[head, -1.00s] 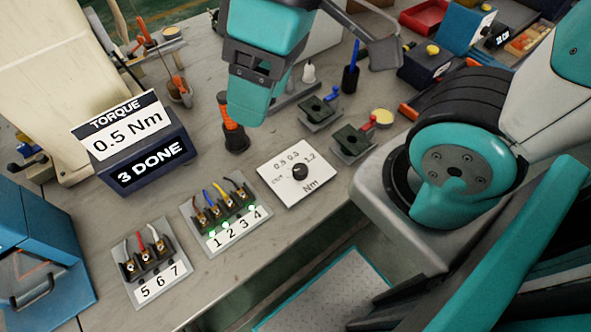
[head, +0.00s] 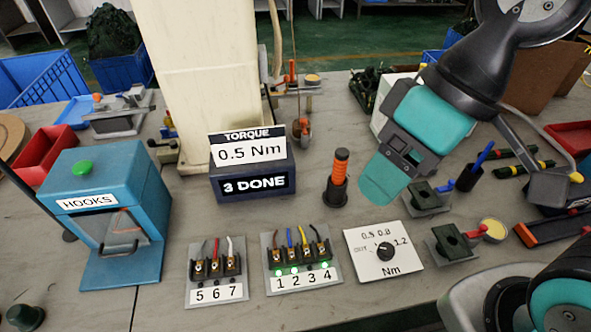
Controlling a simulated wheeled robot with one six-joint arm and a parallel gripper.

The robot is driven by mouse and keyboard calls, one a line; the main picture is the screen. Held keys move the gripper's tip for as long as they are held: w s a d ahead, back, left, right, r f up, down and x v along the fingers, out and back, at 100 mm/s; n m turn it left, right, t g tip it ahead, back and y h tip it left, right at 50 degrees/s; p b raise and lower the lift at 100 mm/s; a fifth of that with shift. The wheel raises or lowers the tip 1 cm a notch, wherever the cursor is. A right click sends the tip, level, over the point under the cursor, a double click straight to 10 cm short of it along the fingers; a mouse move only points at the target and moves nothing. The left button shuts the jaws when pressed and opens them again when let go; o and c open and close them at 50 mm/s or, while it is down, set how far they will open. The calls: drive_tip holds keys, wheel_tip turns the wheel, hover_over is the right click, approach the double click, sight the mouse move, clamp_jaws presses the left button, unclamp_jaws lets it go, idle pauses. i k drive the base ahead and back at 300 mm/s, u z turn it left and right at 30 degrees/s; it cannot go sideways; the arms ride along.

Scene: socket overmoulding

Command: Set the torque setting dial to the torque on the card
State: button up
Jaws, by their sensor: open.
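The torque dial is a black knob (head: 385,250) on a white plate (head: 362,268) marked 0.5, 0.8, 1.2 and Nm, with a small word at the left. The knob's pointer is too small to read surely. The torque card (head: 248,149) reads 0.5 Nm and stands on a dark box (head: 225,188) showing 3 DONE. My gripper (head: 383,183) is open and empty. It hangs above and behind the dial plate, apart from it, with its teal fingers pointing down.
An orange-handled driver (head: 340,168) stands in a dark holder left of my gripper. Terminal blocks labelled 1 to 4 (head: 303,281) and 5 to 7 (head: 216,292) sit left of the dial. Dark green fixtures (head: 450,242) are close on its right. A blue HOOKS box (head: 105,190) stands far left.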

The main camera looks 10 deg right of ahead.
sight(386, 251)
drive_tip(key=u, duration=0.65)
drive_tip(key=k, duration=0.65)
drive_tip(key=u, duration=0.4)
